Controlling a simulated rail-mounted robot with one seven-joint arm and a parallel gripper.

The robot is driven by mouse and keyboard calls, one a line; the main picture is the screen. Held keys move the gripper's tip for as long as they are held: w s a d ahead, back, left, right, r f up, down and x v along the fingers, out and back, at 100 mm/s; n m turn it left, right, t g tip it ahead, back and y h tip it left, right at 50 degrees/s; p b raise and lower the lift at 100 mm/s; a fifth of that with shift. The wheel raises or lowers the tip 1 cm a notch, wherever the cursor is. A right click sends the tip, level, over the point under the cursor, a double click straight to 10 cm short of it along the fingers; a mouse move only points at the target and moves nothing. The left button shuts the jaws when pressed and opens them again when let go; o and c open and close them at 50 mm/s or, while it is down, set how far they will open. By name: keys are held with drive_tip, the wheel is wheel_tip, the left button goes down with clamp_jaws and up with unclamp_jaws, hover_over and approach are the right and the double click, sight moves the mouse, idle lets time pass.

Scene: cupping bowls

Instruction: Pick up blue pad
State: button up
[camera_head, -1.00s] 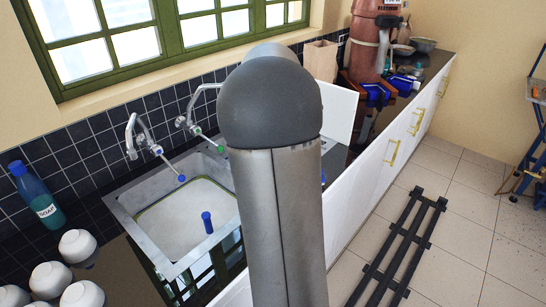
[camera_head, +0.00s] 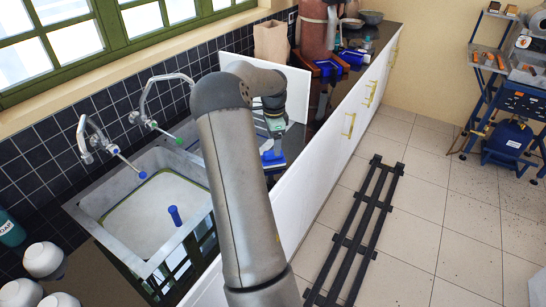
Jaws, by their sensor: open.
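My gripper (camera_head: 273,142) hangs down over the counter just right of the sink, partly behind my arm. It is open; its fingertips are small and hard to make out. A small blue thing, which looks like the blue pad (camera_head: 272,158), shows right below it at counter height. I cannot tell whether the fingers touch it. My arm hides the counter to its left.
A white upright panel (camera_head: 297,88) stands just behind my gripper. The sink (camera_head: 150,215) with two taps lies to the left, white bowls (camera_head: 42,260) at the lower left. A copper-coloured boiler (camera_head: 318,30) and blue trays (camera_head: 350,58) stand farther along the counter.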

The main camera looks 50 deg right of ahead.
sight(273, 156)
drive_tip(key=shift+a+f+p, duration=0.2)
drive_tip(key=shift+f+p, duration=0.85)
drive_tip(key=shift+f, duration=2.35)
drive_tip(key=c, duration=1.1)
drive_tip(key=shift+r, duration=0.1)
